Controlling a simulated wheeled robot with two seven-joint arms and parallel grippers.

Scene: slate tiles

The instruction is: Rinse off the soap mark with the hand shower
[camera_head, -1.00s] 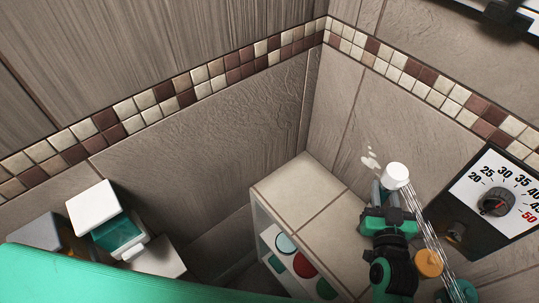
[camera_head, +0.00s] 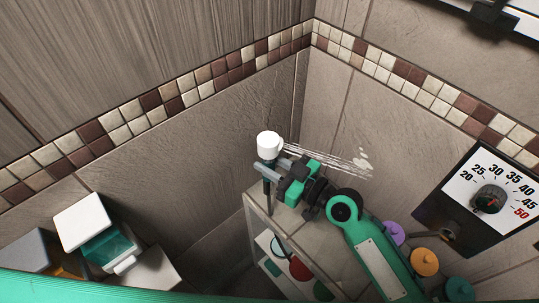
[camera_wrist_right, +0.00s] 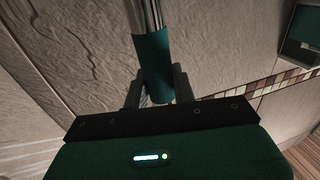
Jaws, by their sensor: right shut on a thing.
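The hand shower has a white head (camera_head: 268,145) and a dark handle (camera_head: 267,195). My right gripper (camera_head: 272,171) is shut on the handle, which stands roughly upright above the tiled ledge. The dark green handle (camera_wrist_right: 152,65) also shows between the fingers in the right wrist view (camera_wrist_right: 155,88). Thin water jets (camera_head: 320,158) run from the head to the right, towards the wall. The white soap mark (camera_head: 361,160) is a few small blobs on the right wall, at the far end of the jets. My left gripper is not in view.
A tiled ledge (camera_head: 287,222) with a shelf of coloured round items stands below my right gripper. A temperature dial (camera_head: 489,200) is on the right wall, with purple (camera_head: 393,233) and orange (camera_head: 424,262) knobs nearby. White boxes (camera_head: 82,222) stand at lower left.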

